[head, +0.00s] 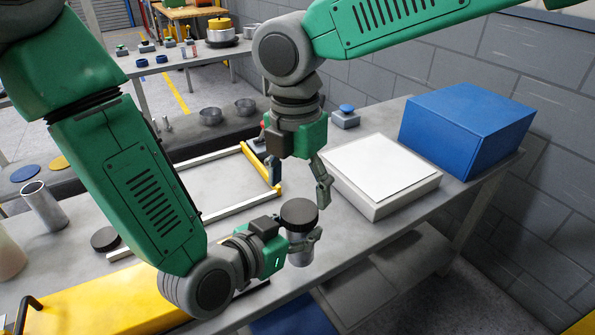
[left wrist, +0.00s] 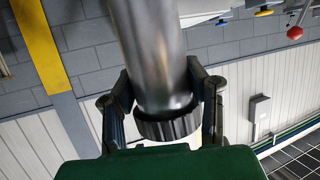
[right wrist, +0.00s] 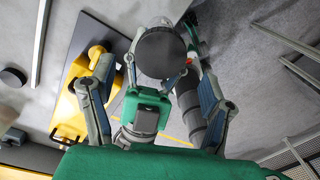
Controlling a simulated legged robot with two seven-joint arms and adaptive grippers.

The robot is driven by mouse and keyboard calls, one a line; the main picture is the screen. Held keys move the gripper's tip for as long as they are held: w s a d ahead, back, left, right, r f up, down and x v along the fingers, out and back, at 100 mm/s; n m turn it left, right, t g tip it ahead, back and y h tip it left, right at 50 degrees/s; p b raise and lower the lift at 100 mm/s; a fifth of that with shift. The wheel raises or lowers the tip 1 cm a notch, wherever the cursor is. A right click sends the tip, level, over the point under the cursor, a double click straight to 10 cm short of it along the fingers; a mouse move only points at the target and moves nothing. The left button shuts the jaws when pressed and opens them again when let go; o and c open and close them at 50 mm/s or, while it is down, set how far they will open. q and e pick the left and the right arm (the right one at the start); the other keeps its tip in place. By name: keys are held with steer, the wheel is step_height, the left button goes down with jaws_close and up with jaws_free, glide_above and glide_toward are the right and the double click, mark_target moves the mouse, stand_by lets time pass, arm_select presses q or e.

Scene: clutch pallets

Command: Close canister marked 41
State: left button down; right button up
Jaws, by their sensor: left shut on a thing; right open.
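A metal canister (head: 300,256) is held upright by my left gripper (head: 300,242), which is shut around its side. A round black lid (head: 299,213) sits on top of it. In the left wrist view the canister (left wrist: 152,45) lies between the fingers, with the ribbed black lid (left wrist: 169,127) at its end. My right gripper (head: 298,190) is open above the lid, fingers pointing down on either side, not touching it. The right wrist view shows the lid (right wrist: 160,52) face-on beyond the open fingers. No marking 41 is readable.
An open metal canister (head: 42,207) stands at the left, with a loose black lid (head: 105,239) on the table. A white-topped box (head: 380,168) and a blue box (head: 466,128) stand to the right. A yellow block (head: 120,300) is in front.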

mark_target(298, 209)
steer(key=shift+d+f, duration=0.15)
steer(key=shift+f, duration=2.55)
steer(key=c, duration=1.2)
steer(key=m, duration=0.4)
steer(key=shift+m, duration=0.3)
steer(key=m, duration=0.2)
steer(key=shift+m, duration=0.4)
steer(key=m, duration=0.8)
steer(key=shift+a+m, duration=0.2)
steer(key=shift+m, duration=0.2)
